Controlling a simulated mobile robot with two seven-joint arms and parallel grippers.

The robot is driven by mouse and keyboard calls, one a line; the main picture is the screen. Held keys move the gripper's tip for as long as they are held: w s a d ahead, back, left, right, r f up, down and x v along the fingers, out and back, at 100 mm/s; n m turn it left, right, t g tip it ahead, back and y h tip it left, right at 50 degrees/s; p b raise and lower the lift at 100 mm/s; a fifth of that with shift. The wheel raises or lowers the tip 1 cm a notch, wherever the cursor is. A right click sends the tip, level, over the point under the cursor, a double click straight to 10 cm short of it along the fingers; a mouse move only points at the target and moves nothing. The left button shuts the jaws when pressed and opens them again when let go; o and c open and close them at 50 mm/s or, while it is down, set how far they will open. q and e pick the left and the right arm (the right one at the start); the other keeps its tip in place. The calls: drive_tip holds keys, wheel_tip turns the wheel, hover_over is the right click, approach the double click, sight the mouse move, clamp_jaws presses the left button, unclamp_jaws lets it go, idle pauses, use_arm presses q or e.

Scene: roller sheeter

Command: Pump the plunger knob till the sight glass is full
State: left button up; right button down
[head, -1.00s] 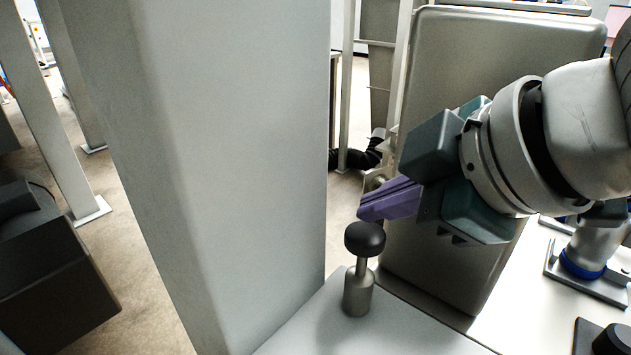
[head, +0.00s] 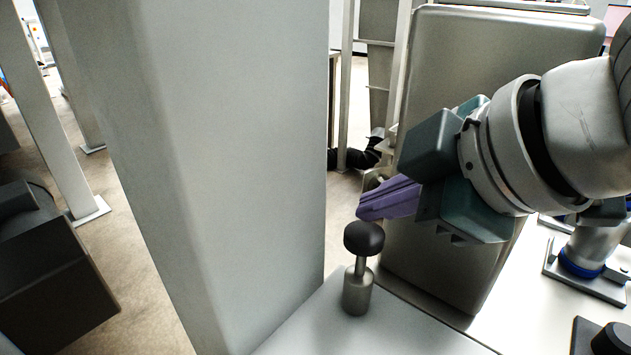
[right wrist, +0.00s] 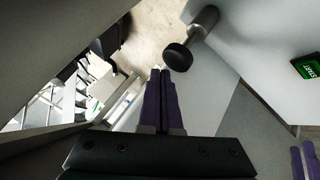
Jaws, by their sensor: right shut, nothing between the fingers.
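The plunger knob (head: 364,238) is a black rounded cap on a thin rod above a grey metal cylinder, upright on a light grey surface. It also shows in the right wrist view (right wrist: 179,57), just beyond and right of the fingertips. My right gripper (head: 362,212) has purple fingers and is shut and empty. Its fingertips are close above the knob in the head view; whether they touch it I cannot tell. The fingers also show shut together in the right wrist view (right wrist: 158,72). No sight glass can be made out.
A large grey column (head: 220,160) stands left of the knob. A grey metal box (head: 500,50) stands behind my right arm. A black round knob (head: 610,338) is at the lower right.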

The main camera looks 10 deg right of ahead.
sight(379, 241)
drive_tip(key=shift+f, duration=0.15)
drive_tip(key=shift+f, duration=0.3)
drive_tip(key=shift+f, duration=0.25)
idle(0.6)
drive_tip(key=shift+f+b, duration=0.4)
drive_tip(key=shift+f, duration=0.15)
idle(0.4)
drive_tip(key=shift+f+b, duration=0.4)
drive_tip(key=shift+f, duration=0.4)
idle(0.5)
drive_tip(key=shift+f, duration=0.4)
idle(0.5)
